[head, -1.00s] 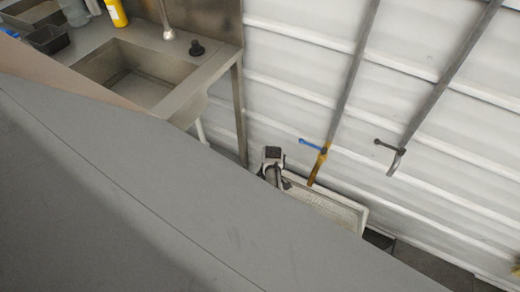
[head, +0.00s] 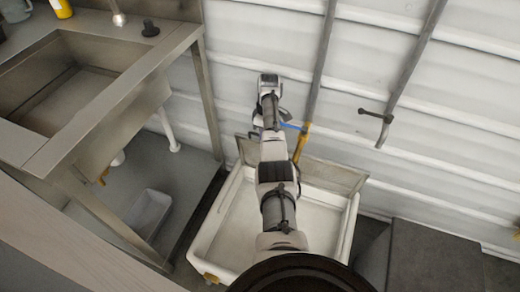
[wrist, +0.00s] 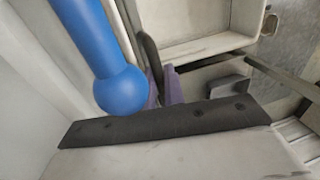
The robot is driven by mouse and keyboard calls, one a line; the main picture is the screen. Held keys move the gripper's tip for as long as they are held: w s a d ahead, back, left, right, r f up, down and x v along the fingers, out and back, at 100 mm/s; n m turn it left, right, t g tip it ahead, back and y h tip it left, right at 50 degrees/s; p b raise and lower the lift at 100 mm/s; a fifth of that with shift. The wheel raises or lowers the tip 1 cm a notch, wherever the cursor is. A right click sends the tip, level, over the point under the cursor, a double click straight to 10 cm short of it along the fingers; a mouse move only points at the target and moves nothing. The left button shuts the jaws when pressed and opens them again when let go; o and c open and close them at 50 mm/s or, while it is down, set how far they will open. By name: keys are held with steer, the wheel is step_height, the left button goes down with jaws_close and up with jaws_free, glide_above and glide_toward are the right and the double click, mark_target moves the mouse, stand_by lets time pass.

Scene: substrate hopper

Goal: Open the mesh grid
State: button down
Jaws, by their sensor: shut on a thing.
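The mesh grid (head: 335,177) is a greyish framed panel at the back of a white tub (head: 208,235), raised and leaning toward the wall in the head view. The tub's inside shows below it. My arm reaches over the tub and hides the panel's middle. My gripper (head: 270,112) is at the panel's upper edge. In the wrist view my gripper (wrist: 163,88) shows as purplish fingertips, shut on a thin dark edge that appears to belong to the mesh grid. The exact contact is partly hidden.
A blue-handled tap (head: 292,127) on a yellow-ended pipe is close beside my gripper; its blue handle (wrist: 95,45) looms large in the wrist view. A dark-handled tap (head: 378,115) is to the right. A steel sink (head: 95,95) stands at left. Corrugated wall behind.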

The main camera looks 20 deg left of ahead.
steer(key=shift+w+f+b, duration=0.1)
steer(key=shift+w+b, duration=1)
steer(key=shift+b, duration=0.1)
steer(key=c, duration=1.5)
jaws_free()
steer(key=shift+a, duration=0.1)
steer(key=shift+r, duration=0.2)
steer(key=w+r, duration=0.1)
steer(key=r, duration=0.8)
steer(key=w+r, duration=0.1)
steer(key=r, duration=0.3)
steer(key=shift+w+a+r, duration=0.1)
steer(key=shift+w+r, duration=0.15)
steer(key=shift+w, duration=0.05)
